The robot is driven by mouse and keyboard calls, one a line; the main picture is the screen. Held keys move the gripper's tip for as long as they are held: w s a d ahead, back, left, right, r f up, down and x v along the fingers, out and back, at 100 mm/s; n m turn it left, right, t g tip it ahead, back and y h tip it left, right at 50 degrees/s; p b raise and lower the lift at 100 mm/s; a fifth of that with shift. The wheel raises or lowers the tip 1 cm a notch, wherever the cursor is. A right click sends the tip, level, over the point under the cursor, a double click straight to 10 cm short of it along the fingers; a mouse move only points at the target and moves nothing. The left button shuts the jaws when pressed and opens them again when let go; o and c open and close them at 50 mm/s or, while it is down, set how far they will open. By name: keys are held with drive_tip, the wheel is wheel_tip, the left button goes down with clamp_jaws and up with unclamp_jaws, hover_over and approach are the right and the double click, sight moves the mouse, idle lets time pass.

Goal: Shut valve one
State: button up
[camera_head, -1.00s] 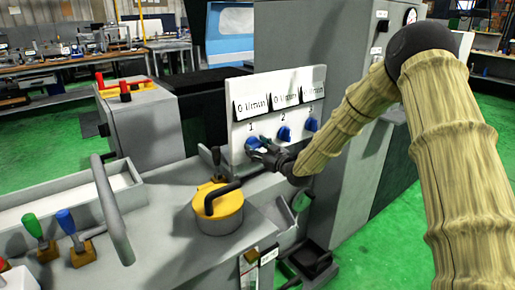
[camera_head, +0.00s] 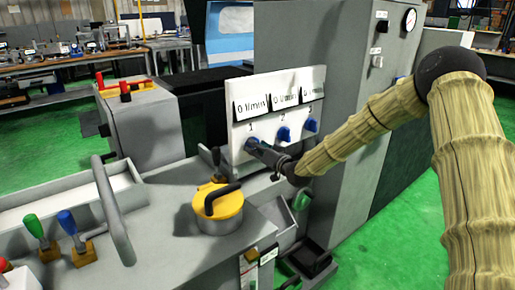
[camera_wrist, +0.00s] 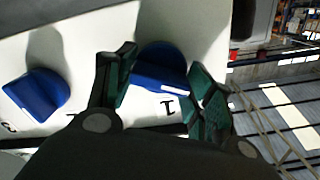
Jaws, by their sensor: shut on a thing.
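Valve one is a blue knob (camera_head: 252,143) under the figure 1 on a white panel (camera_head: 238,157). My gripper (camera_head: 261,148) is at this knob and covers most of it in the head view. In the wrist view, the blue knob (camera_wrist: 160,66) lies between the two dark green finger pads of my gripper (camera_wrist: 162,74), which is shut on it. The knob's raised grip runs slightly slanted across the picture there. Its full turn position is partly hidden by the fingers.
Two more blue knobs, valve two (camera_head: 283,134) and valve three (camera_head: 310,125), sit to the right on the same panel. A yellow-topped cylinder with a black handle (camera_head: 218,203) stands in front. A bent grey bar (camera_head: 112,212) is at the left.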

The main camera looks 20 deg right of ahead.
drive_tip(key=m, duration=0.3)
drive_tip(key=shift+w+d+r+m+b, duration=0.1)
drive_tip(key=shift+d+m+b, duration=0.05)
drive_tip(key=shift+m+b, duration=0.2)
drive_tip(key=m+b, duration=0.1)
drive_tip(key=m, duration=0.2)
drive_tip(key=shift+m, duration=0.35)
drive_tip(key=m+b, duration=0.2)
drive_tip(key=m, duration=0.1)
drive_tip(key=shift+m, duration=0.4)
drive_tip(key=shift+r+m+b, duration=0.1)
drive_tip(key=shift+m+b, duration=0.45)
drive_tip(key=shift+m, duration=0.15)
drive_tip(key=o, duration=1)
drive_tip(key=shift+o, duration=0.2)
drive_tip(key=shift+f, duration=0.2)
